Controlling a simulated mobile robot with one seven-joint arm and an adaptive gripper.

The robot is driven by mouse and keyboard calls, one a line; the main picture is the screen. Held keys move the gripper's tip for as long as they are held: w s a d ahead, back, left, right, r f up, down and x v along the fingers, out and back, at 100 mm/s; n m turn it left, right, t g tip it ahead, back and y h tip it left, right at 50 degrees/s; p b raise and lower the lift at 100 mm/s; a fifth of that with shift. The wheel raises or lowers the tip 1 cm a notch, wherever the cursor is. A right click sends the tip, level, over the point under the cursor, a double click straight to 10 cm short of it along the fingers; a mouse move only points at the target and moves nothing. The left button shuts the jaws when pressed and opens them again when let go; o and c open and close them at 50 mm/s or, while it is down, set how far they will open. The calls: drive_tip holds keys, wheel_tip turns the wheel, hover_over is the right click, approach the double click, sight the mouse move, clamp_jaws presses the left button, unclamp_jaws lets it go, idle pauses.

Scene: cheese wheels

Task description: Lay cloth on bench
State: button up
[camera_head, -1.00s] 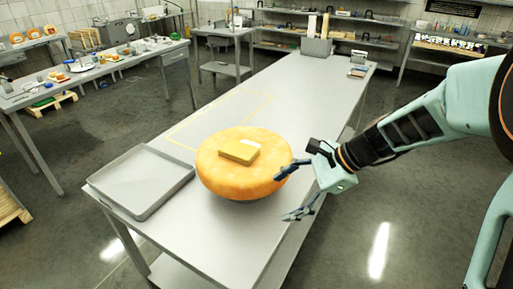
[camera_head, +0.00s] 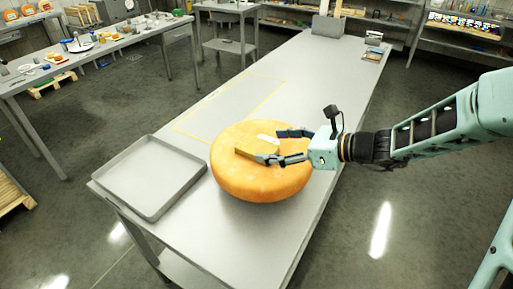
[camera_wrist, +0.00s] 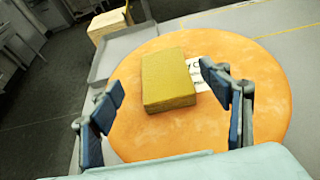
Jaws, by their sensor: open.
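A folded yellow cloth (camera_head: 257,147) lies on top of a big orange cheese wheel (camera_head: 262,180). In the wrist view the cloth (camera_wrist: 167,79) is a thick flat block, next to a white label (camera_wrist: 197,75) on the wheel. The wheel stands on the grey metal bench (camera_head: 270,235). My gripper (camera_head: 279,147) is open above the wheel's top, its fingertips close to the cloth. In the wrist view my gripper (camera_wrist: 160,98) has its two fingers apart on either side of the cloth's near end. I cannot tell whether they touch it.
A shallow grey tray (camera_head: 150,178) lies on the bench left of the wheel. A yellow outlined rectangle (camera_head: 230,107) marks a bare area of the bench behind the wheel. A grey box (camera_head: 328,26) and small items (camera_head: 373,45) stand at the bench's far end.

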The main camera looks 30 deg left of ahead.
sight(255, 145)
drive_tip(key=shift+f+p+x, duration=0.1)
drive_tip(key=shift+p+x, duration=0.05)
drive_tip(key=shift+x, duration=1.55)
drive_tip(key=shift+f+p+x, duration=0.15)
drive_tip(key=shift+x, duration=1.55)
drive_tip(key=shift+w+d, duration=0.1)
drive_tip(key=shift+w, duration=0.05)
drive_tip(key=shift+c, duration=0.6)
drive_tip(key=c, duration=1.1)
